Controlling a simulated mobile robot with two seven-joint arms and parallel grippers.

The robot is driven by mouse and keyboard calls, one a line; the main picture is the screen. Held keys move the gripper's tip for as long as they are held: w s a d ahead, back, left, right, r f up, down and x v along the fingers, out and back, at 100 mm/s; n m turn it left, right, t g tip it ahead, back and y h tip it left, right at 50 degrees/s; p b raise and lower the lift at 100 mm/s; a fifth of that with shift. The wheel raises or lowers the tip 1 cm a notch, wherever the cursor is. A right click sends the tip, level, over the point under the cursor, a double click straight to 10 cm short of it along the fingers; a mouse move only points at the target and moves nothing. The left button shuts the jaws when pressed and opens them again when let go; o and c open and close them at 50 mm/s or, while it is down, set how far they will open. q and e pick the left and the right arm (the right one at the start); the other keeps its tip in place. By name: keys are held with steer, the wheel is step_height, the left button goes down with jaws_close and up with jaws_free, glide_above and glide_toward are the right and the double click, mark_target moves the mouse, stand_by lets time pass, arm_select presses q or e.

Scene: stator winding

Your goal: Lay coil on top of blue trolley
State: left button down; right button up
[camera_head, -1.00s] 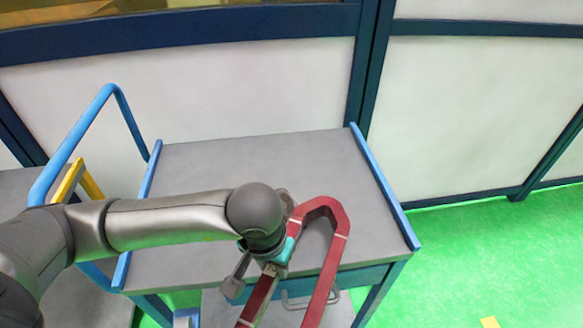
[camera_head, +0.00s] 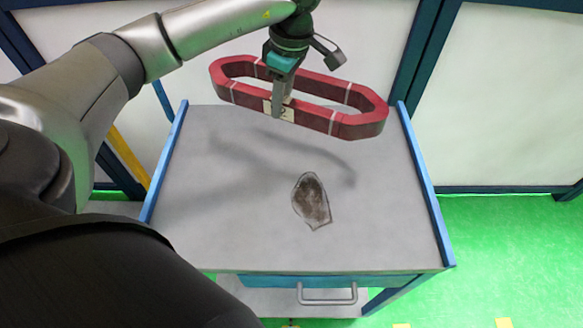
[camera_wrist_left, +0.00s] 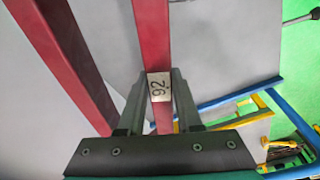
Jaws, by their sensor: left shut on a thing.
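The coil is a red elongated ring (camera_head: 355,124) with white bands, held in the air above the far part of the blue trolley's grey top (camera_head: 230,200). Its shadow falls on the top, apart from it. My left gripper (camera_head: 279,105) is shut on the near long side of the coil, by a white label. In the left wrist view, the fingers (camera_wrist_left: 158,105) close around the coil's red bar (camera_wrist_left: 152,40) at the label "92". The trolley has blue side rails (camera_head: 425,185) and a drawer handle. My right gripper is not in view.
A dark irregular patch (camera_head: 311,201) lies on the trolley top, right of its middle. The rest of the top looks clear. White wall panels with dark blue posts (camera_head: 425,50) stand behind. Green floor (camera_head: 510,240) is open at the right.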

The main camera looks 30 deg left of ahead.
arm_select(q)
step_height(320, 180, up, 5)
steer(key=w+a+n, duration=0.2)
steer(key=n, duration=0.3)
steer(key=b, duration=0.2)
glide_above(277, 153)
steer(key=shift+g, duration=0.3)
steer(key=f, duration=1.5)
steer(key=shift+w+d+f, duration=0.2)
steer(key=shift+d+f, duration=0.1)
steer(key=shift+f, duration=2.2)
steer(key=shift+f, duration=0.15)
steer(key=c, duration=0.6)
jaws_free()
steer(key=shift+s, duration=0.1)
steer(key=shift+r, duration=0.4)
steer(key=r, duration=0.3)
steer(key=d+r+p, duration=0.1)
steer(key=r, duration=0.3)
steer(key=w+r, duration=0.1)
steer(key=r, duration=0.3)
steer(key=shift+d+r, duration=0.15)
steer(key=shift+d, duration=0.15)
